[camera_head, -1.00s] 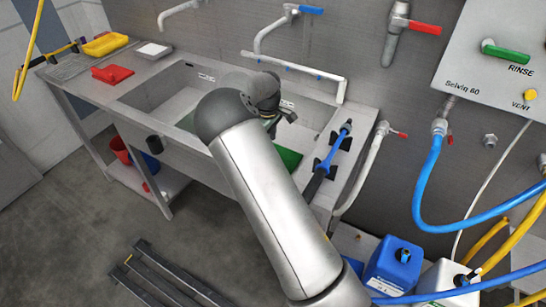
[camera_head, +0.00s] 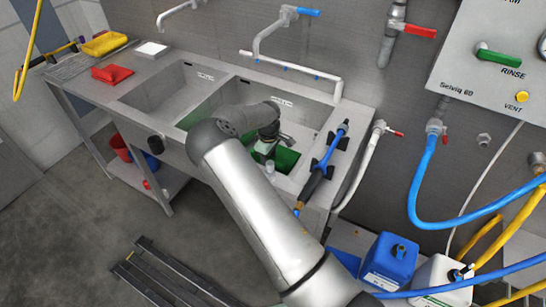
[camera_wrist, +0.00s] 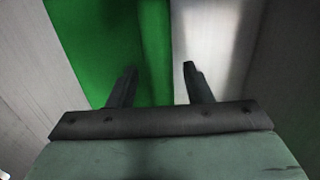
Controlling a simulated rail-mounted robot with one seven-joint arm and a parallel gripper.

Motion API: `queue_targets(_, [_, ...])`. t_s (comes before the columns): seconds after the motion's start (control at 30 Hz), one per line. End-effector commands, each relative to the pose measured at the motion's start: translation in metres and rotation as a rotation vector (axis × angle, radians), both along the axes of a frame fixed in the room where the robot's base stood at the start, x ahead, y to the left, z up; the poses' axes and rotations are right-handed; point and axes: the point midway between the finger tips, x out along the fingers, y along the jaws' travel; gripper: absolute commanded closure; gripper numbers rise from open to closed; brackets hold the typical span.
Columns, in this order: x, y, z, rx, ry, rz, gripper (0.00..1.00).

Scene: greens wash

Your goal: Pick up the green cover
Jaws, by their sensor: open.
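The green cover (camera_head: 286,161) shows in the head view inside the right sink basin, partly hidden behind my arm and wrist. In the wrist view it is a flat green panel (camera_wrist: 105,35) running from the top edge down behind my left finger. I cannot tell whether either finger touches the cover. In the head view my wrist is down at the right basin and the fingertips are hard to make out.
A blue-handled spray lance (camera_head: 326,160) lies on black holders along the counter's right end. A white pipe (camera_head: 293,67) and a tap (camera_head: 262,38) stand behind the basins. The left basin (camera_head: 165,92) looks empty. A red cloth (camera_head: 112,74) lies on the left counter.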

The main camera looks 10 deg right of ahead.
Motion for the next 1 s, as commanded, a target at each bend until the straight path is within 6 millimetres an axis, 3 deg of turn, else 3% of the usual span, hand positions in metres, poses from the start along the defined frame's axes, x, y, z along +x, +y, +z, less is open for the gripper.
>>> queue_targets(0.03, [0.000,0.000,0.000,0.000,0.000,0.000,0.60])
queue_targets(0.17, [0.000,0.000,0.000,0.000,0.000,0.000,0.96])
queue_targets(0.2, [0.000,0.000,0.000,0.000,0.000,0.000,1.00])
queue_targets(0.57, [0.001,0.000,0.008,0.002,-0.005,0.000,1.00])
queue_targets(1.0, [0.001,0.000,0.087,0.002,-0.005,-0.002,1.00])
